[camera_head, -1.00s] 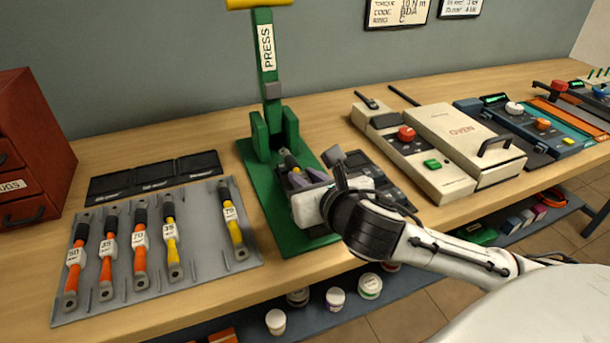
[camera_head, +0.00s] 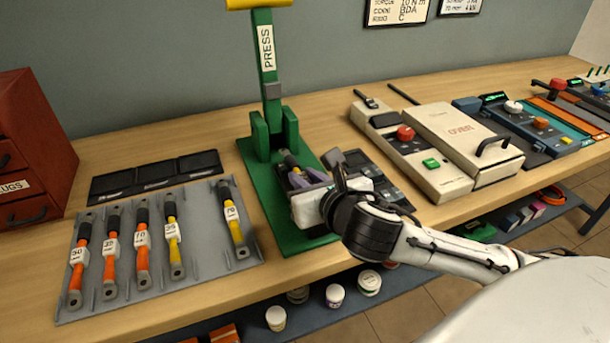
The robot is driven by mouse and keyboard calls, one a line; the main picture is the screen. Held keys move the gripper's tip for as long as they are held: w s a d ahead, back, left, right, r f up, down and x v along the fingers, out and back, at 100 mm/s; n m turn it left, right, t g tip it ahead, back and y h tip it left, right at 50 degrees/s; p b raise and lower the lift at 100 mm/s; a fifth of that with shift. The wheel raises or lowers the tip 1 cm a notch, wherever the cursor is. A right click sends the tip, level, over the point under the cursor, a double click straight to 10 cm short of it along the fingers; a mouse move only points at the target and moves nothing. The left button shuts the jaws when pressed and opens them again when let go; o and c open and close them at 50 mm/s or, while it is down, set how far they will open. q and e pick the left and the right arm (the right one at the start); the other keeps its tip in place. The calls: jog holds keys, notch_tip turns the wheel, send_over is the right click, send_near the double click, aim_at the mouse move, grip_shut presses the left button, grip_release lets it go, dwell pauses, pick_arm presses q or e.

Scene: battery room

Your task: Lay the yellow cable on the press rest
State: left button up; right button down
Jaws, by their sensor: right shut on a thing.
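The green press (camera_head: 271,128) stands on the bench with a yellow bar at its top. My right gripper (camera_head: 302,178) is low over the press base, in front of the upright. It is shut on a cable (camera_head: 289,161) whose dark end and a little yellow show beyond the fingers. The gripper hides the rest of that cable and most of the rest beneath, so I cannot tell whether they touch. Two other yellow cables, one (camera_head: 174,243) and another (camera_head: 236,224) at the right end, lie on the grey tray (camera_head: 205,262). My left gripper is not in view.
Several orange cables, such as one (camera_head: 142,262), lie on the tray's left part. Black pads (camera_head: 155,176) lie behind it. A red drawer cabinet (camera_head: 40,135) is at left. A cream oven (camera_head: 455,150) stands right of the press. Jars (camera_head: 335,295) sit on a lower shelf.

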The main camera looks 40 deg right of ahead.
jog(key=shift+f, duration=0.5)
dwell(0.7)
jog(key=c, duration=1.5)
grip_release()
jog(key=shift+c, duration=0.2)
jog(key=shift+f, duration=0.1)
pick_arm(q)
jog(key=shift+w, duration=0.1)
